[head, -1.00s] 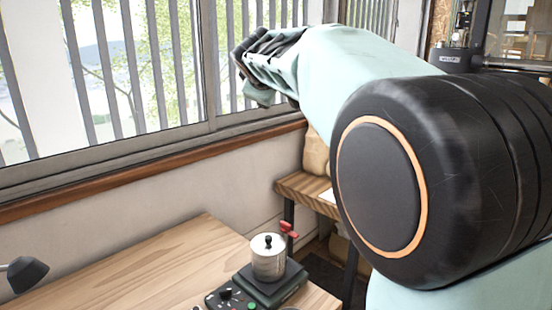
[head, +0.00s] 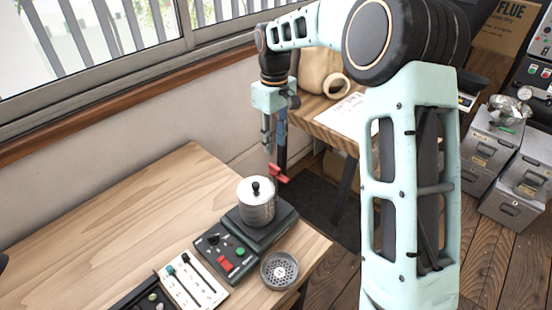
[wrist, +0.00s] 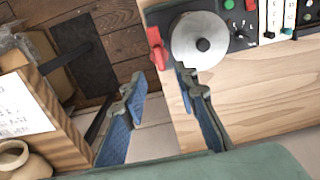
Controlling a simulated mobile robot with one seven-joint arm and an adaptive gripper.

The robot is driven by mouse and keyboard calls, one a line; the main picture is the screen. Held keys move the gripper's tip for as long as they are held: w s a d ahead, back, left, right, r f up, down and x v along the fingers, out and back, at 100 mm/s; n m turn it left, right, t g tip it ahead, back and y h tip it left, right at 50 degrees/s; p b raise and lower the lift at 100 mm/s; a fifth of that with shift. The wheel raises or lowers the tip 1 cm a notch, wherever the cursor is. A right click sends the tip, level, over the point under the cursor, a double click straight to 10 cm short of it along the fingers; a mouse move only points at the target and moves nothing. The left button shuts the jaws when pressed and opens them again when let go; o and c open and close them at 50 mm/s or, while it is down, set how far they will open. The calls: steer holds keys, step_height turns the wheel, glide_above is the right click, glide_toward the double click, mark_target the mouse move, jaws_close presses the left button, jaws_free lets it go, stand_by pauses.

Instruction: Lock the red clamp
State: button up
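The red clamp (head: 278,173) sticks out beside a metal canister (head: 257,207) with a black knob, which stands on a dark base at the table's back corner. In the wrist view the clamp (wrist: 157,48) is just left of the canister's round lid (wrist: 198,40), ahead of my fingers. My gripper (head: 274,146) hangs pointing down just above the clamp. In the wrist view my gripper (wrist: 160,82) has its two blue-padded fingers apart with nothing between them. It looks close to the clamp, but I cannot tell whether a fingertip touches it.
A control panel (head: 226,253) with a red switch and green button sits in front of the canister, near a round perforated dish (head: 279,270). A side table (head: 318,122) with a paper and jar stands behind. The table's left part is clear.

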mark_target(275, 166)
step_height(275, 166, down, 9)
steer(key=shift+r+p, duration=0.2)
steer(key=shift+p, duration=0.1)
